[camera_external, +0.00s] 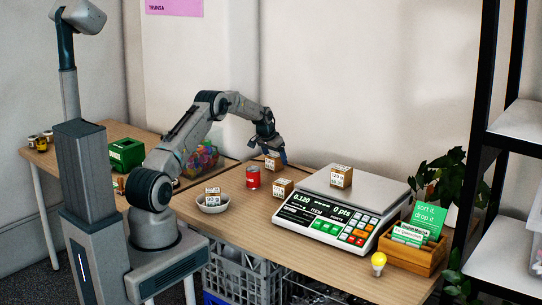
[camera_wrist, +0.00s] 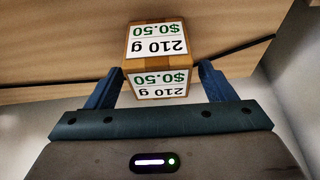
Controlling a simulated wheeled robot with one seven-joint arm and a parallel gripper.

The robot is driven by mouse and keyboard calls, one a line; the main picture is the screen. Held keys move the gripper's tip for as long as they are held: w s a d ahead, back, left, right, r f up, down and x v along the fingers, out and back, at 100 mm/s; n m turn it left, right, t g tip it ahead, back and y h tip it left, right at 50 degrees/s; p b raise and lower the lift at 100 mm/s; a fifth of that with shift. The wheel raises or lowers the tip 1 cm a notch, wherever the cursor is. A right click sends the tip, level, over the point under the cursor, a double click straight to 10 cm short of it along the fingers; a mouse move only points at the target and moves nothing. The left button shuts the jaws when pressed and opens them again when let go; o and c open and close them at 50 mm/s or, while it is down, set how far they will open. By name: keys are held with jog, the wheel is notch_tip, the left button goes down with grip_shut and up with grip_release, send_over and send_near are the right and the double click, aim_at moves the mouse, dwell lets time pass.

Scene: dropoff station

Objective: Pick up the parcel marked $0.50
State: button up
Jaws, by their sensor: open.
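The parcel marked $0.50 (camera_wrist: 157,52) is a small brown box with white labels reading 210 g and $0.50, upside down in the wrist view. In the outside view a small parcel (camera_external: 271,163) sits on the table just below my gripper (camera_external: 276,156). In the wrist view my gripper (camera_wrist: 157,92) is open, with its blue fingers on either side of the parcel's near end.
The white scale (camera_external: 318,227) fills the table's right part. A clear bin of colourful items (camera_external: 203,158) and a green box (camera_external: 127,154) are at left. A wooden card box (camera_external: 422,260) and yellow bulb (camera_external: 378,260) are at right.

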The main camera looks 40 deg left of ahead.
jog(key=shift+x, duration=1.05)
jog(key=c, duration=1.2)
jog(key=shift+r, duration=0.15)
